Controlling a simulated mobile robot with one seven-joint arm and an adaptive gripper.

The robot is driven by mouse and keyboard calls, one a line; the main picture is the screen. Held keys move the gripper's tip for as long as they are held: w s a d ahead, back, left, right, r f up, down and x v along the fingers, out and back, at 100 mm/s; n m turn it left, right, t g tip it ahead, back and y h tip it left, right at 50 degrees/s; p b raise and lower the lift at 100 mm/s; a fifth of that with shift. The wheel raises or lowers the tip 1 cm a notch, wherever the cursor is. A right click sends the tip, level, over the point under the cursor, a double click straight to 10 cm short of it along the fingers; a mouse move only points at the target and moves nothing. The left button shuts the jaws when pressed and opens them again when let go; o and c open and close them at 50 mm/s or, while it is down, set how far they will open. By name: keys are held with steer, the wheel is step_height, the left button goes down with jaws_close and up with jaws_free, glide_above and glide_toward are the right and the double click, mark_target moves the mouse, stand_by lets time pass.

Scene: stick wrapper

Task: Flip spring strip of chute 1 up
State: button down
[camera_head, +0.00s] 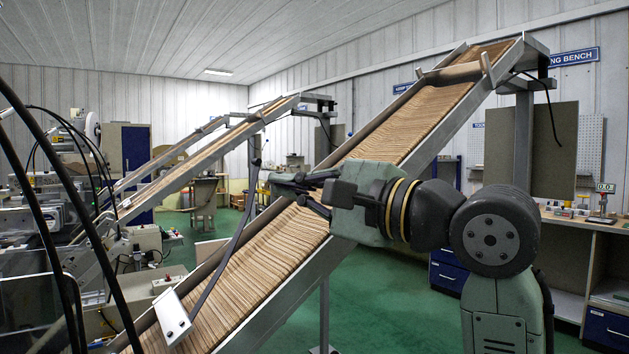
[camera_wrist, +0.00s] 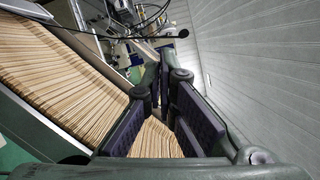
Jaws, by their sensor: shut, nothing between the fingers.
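The near chute (camera_head: 340,250) slopes down from upper right to lower left and is filled with wooden sticks (camera_head: 265,262). The sticks also show in the wrist view (camera_wrist: 55,75). A thin dark strip (camera_head: 222,258), apparently the spring strip, rises from a white plate (camera_head: 172,318) low on this chute and stands up at a slant. Its top end is near my gripper. My gripper (camera_head: 278,180) is above the chute's middle, shut and empty, pointing left. In the wrist view its fingers (camera_wrist: 160,68) come together over the sticks. I cannot tell whether it touches the strip. No chute number is readable.
A second chute (camera_head: 195,160) with sticks runs behind on the left. Black cables (camera_head: 40,215) hang in front of machinery on the left. A stick roller bar (camera_head: 450,73) crosses the near chute's upper part. A bench (camera_head: 560,240) stands at right.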

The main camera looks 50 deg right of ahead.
mark_target(252, 185)
steer(key=shift+w+a+r+p, duration=0.1)
steer(key=shift+w+p, duration=0.25)
steer(key=shift+w, duration=1.3)
steer(key=shift+w+a+r, duration=0.15)
steer(key=shift+a+r, duration=0.45)
steer(key=shift+a, duration=0.15)
steer(key=shift+p, duration=0.35)
